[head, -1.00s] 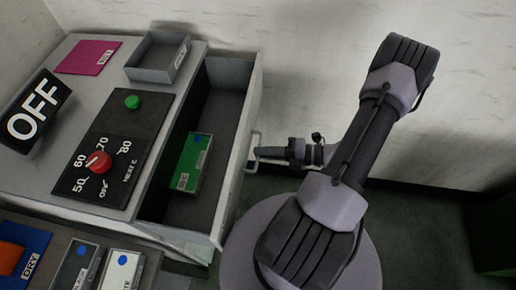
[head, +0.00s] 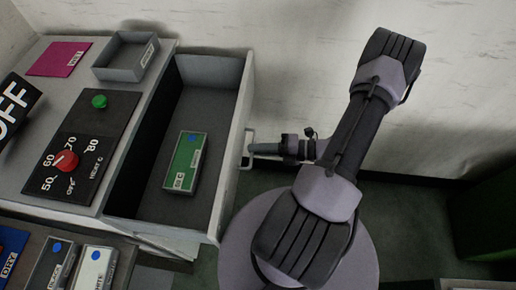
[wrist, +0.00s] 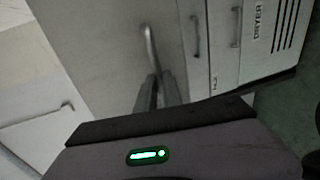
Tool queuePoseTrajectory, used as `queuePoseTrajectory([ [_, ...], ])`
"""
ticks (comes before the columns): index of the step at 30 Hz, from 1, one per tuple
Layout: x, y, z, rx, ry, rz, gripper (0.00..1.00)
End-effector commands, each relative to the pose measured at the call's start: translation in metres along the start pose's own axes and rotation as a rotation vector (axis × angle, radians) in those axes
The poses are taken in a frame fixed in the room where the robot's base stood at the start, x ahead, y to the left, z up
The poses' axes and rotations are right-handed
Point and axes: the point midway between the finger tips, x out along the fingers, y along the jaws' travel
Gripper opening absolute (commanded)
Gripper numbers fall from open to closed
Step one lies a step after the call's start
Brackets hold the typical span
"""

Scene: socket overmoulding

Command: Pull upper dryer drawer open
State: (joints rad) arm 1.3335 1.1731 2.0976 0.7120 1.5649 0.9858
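The upper dryer drawer (head: 150,208) stands well out of the grey dryer cabinet, so its inside shows in the head view. A green block (head: 186,162) with a blue dot and a white label lies in it. The drawer's bar handle (head: 245,150) is on its front face and also shows in the wrist view (wrist: 149,40). My gripper (head: 254,149) is at this handle. In the wrist view its two fingers (wrist: 159,92) are close together around the lower end of the handle. The exact contact is small and partly hidden.
On the cabinet top are a grey open tray (head: 122,73), a pink card (head: 58,58), and a panel with a green button (head: 99,101) and red dial (head: 66,160). Labelled blocks (head: 95,268) lie at lower left. A wall stands behind my arm.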

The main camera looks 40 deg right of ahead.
Motion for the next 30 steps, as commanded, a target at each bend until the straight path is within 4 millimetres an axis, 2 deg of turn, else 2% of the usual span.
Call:
queuePoseTrajectory([
  [1,0.000,0.000,0.000,0.000,0.000,0.000,0.15],
  [4,0.000,0.000,0.000,0.000,0.000,0.000,0.33],
  [19,-0.004,0.001,0.001,0.000,-0.002,0.000,0.33],
  [23,-0.027,0.002,0.001,0.000,-0.006,0.000,0.33],
  [30,-0.091,0.002,0.001,-0.001,-0.006,-0.002,0.33],
])
